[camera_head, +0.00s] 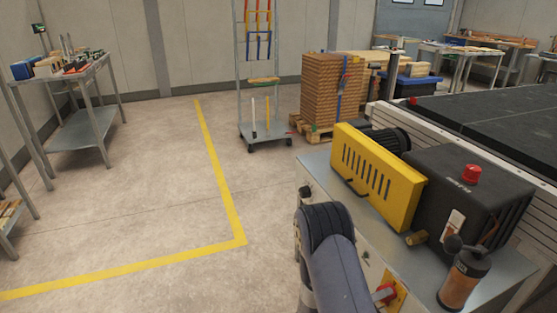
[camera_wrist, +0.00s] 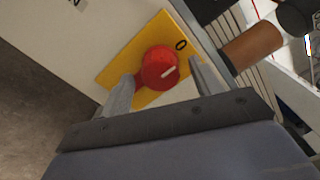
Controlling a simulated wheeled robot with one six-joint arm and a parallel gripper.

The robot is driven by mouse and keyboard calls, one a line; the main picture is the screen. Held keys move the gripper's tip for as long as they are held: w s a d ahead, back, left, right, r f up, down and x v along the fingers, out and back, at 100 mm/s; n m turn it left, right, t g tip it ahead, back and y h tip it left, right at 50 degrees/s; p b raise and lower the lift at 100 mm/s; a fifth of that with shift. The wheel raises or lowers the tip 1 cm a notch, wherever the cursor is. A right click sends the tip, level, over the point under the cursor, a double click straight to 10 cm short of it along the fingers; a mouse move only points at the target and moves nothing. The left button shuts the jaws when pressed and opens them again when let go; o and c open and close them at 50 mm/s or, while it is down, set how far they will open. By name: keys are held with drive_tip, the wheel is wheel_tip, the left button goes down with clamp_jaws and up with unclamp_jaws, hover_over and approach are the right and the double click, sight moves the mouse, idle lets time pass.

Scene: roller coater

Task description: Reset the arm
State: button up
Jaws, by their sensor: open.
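My arm (camera_head: 335,262) reaches down along the left side of the machine in the head view. My gripper (camera_wrist: 163,78) shows in the wrist view with its two fingers apart. A red rotary knob (camera_wrist: 159,68) on a yellow plate (camera_wrist: 122,66) lies between the fingertips. The left fingertip is close beside the knob; I cannot tell whether it touches. A white pointer mark on the knob is tilted, and a "0" is printed on the plate.
The machine has a yellow vented guard (camera_head: 375,177), a black box with a red mushroom button (camera_head: 471,173), and a brown-handled part (camera_head: 464,278) close to my arm. A dark conveyor bed (camera_head: 490,115) stands behind. Open floor (camera_head: 120,210) lies to the left.

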drive_tip(key=shift+x, duration=0.95)
